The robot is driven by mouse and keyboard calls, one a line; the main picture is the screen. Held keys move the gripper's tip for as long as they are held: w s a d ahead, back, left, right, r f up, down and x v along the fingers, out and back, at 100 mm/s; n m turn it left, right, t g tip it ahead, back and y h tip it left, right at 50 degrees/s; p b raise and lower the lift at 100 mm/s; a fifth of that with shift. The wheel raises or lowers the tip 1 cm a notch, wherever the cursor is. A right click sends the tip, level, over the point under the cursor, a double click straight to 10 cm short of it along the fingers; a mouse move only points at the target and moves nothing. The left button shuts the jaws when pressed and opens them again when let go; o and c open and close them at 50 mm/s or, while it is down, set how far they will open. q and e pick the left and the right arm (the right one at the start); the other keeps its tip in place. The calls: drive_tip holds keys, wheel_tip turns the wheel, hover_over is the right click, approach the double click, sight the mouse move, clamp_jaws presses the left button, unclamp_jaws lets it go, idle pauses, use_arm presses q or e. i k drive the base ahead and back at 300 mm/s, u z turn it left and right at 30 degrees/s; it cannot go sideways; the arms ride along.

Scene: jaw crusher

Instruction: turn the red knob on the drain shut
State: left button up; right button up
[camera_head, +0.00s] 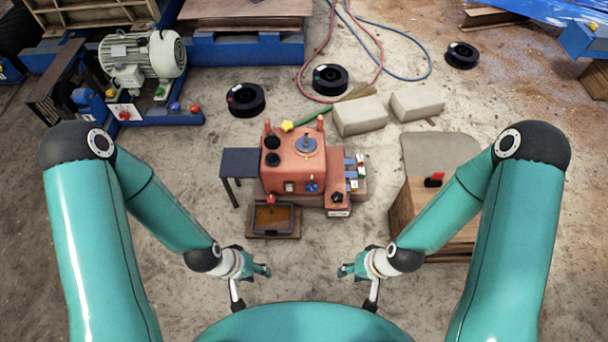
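A small red knob (271,199) sits low on the front left of the orange jaw crusher (292,165), just above a dark-rimmed tray (254,231) holding brownish liquid. The knob's turn position is too small to read.
A small dark table (240,163) stands left of the crusher. A black star knob (337,198) is on its right front. A wooden crate (408,205) with a red item (434,180) is partly behind my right arm. Concrete blocks (358,115) lie behind.

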sight(271, 200)
drive_tip(key=z, duration=0.6)
drive_tip(key=i, duration=0.15)
drive_tip(key=u, duration=2.65)
drive_tip(key=i, duration=1.05)
drive_tip(key=u, duration=0.8)
drive_tip(key=i, duration=0.35)
drive_tip(key=z, duration=2.9)
